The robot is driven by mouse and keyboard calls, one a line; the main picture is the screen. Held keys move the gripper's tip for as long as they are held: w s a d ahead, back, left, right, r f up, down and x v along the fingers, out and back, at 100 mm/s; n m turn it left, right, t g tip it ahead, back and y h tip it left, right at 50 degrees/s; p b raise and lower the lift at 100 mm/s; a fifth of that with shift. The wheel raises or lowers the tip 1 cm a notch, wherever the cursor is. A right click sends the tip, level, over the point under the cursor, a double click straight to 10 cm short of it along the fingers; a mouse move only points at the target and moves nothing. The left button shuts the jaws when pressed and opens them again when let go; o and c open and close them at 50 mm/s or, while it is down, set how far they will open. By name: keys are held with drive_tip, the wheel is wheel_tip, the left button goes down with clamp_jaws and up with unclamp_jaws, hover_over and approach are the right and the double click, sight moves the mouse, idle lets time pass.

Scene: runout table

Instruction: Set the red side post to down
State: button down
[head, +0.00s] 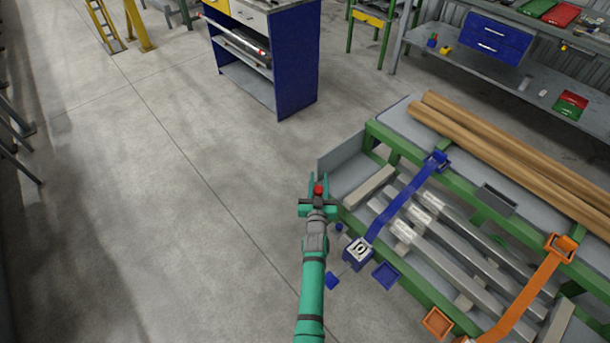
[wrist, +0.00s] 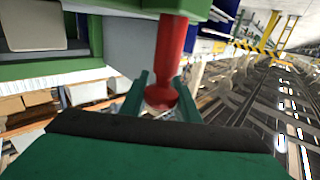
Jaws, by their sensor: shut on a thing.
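I cannot tell from these views whether the post stands up or down.
Grey bars (head: 440,240) lie across the table under a blue strap (head: 405,210) and an orange strap (head: 530,295). Brown tubes (head: 510,145) lie along its far side. A blue cabinet (head: 290,60) stands behind. The floor left of my arm is clear.

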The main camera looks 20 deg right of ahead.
drive_tip(key=shift+s+f, duration=0.1)
drive_tip(key=shift+f, duration=0.3)
drive_tip(key=c, duration=1.4)
unclamp_jaws()
drive_tip(key=shift+f, duration=0.1)
drive_tip(key=shift+o, duration=0.2)
drive_tip(key=shift+r, duration=0.2)
drive_tip(key=shift+a, duration=0.1)
